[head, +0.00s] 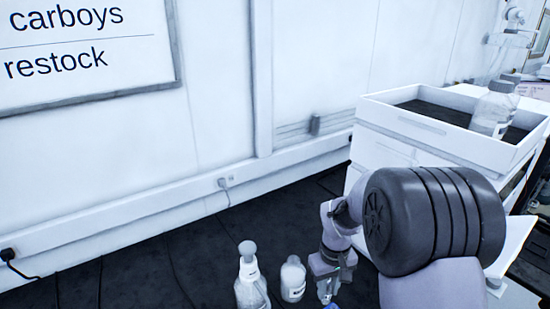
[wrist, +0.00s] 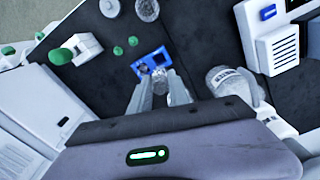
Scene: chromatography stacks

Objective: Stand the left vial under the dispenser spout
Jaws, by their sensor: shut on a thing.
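My gripper (wrist: 160,88) is shut on a small clear vial (wrist: 159,80), which shows between the two fingers in the wrist view. A small blue rack (wrist: 153,56) lies just beyond the fingertips, and the vial's lower end overlaps it in the picture, so I cannot tell whether it is clear of the rack. In the head view my gripper (head: 331,264) is low at the bottom, with a bit of blue beneath it. I cannot make out the dispenser spout for certain; a white block with a green part (wrist: 80,48) stands left of the rack.
Several green caps or knobs (wrist: 133,41) are near the rack. A labelled bottle (wrist: 233,84) is close on the right, by a white vented device (wrist: 276,48). Two bottles (head: 251,282) (head: 293,281) stand left of my gripper. A white tray (head: 430,128) holds another bottle (head: 493,112).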

